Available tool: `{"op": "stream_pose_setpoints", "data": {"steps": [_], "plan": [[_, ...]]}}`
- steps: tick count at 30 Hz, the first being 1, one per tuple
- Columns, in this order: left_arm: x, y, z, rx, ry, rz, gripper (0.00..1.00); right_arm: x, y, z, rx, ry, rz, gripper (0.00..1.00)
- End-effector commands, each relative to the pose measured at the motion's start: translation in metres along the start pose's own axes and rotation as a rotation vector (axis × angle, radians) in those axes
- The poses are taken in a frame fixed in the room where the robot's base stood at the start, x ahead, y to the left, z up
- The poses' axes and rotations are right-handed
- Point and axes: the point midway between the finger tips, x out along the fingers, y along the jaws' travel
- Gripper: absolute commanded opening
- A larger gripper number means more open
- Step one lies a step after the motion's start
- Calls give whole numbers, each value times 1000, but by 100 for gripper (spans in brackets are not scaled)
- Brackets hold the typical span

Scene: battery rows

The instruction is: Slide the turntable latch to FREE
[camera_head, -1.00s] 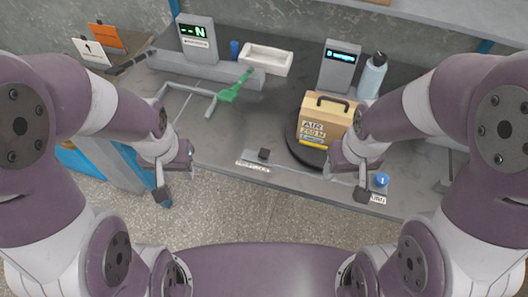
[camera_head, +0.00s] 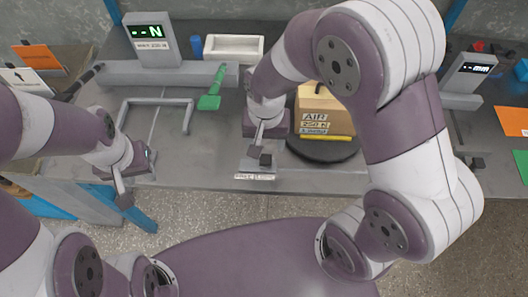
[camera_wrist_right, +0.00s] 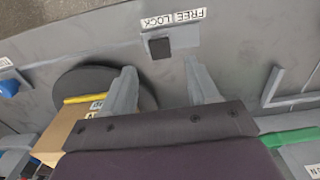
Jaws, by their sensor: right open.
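The latch's dark knob (camera_wrist_right: 159,47) sits at the left end of its grey slide in the right wrist view, beside the LOCK half of the white FREE/LOCK label (camera_wrist_right: 173,18). The label also shows at the table's front edge in the head view (camera_head: 255,177). My right gripper (camera_wrist_right: 162,70) is open and empty; its two fingertips point toward the latch, with the knob ahead between their lines. In the head view, the right gripper (camera_head: 259,146) partly covers the latch. The round dark turntable (camera_head: 325,152) carries a cardboard box (camera_head: 316,108). My left gripper (camera_head: 123,192) hangs by the table's left front; its opening is unclear.
A display reading N (camera_head: 150,32) and a white tray (camera_head: 233,47) are behind. A blue knob (camera_wrist_right: 9,88) shows beyond the turntable. The table front near the label is clear.

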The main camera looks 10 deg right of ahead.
Motion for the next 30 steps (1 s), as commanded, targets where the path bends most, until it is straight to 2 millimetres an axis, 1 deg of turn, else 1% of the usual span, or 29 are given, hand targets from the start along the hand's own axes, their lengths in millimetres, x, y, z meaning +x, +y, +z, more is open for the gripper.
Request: {"op": "stream_pose_setpoints", "data": {"steps": [1, 3, 7, 9, 12, 18, 19, 20, 21, 23, 24, 28, 30], "plan": [[2, 0, 0, 0, 0, 0, 38, 14, 1, 1, 0, -5, 3, 60], [3, 0, 0, 0, 0, 0, 38, 30, 0, 1, -1, -3, 2, 60], [5, 0, 0, 0, 0, 0, 38, 51, 0, 0, -1, -1, 0, 60], [5, 0, 0, 0, 0, 0, 38, 58, 0, 0, -1, 0, 0, 60], [5, 0, 0, 0, 0, 0, 38, 62, 0, 0, -1, 1, -1, 60], [5, 0, 0, 0, 0, 0, 38, 62, 0, 0, -2, 2, -1, 60], [5, 0, 0, 0, 0, 0, 38, 62, 0, 0, -2, 2, -1, 56], [5, 0, 0, 0, 0, 0, 38, 62, 0, 0, -2, 2, -1, 47], [5, 0, 0, 0, 0, 0, 38, 62, 0, 0, -2, 2, -1, 34], [5, 0, 0, 0, 0, 0, 38, 62, 0, 0, -2, 1, -1, 14], [5, 0, 0, 0, 0, 0, 38, 62, 0, 0, -2, 1, -1, 1], [5, 0, 0, 0, 0, 0, 38, 62, -1, 0, -2, 1, -1, 0], [3, 0, 0, 0, 0, 0, 38, 61, -8, -1, -5, 1, -1, 0]]}}
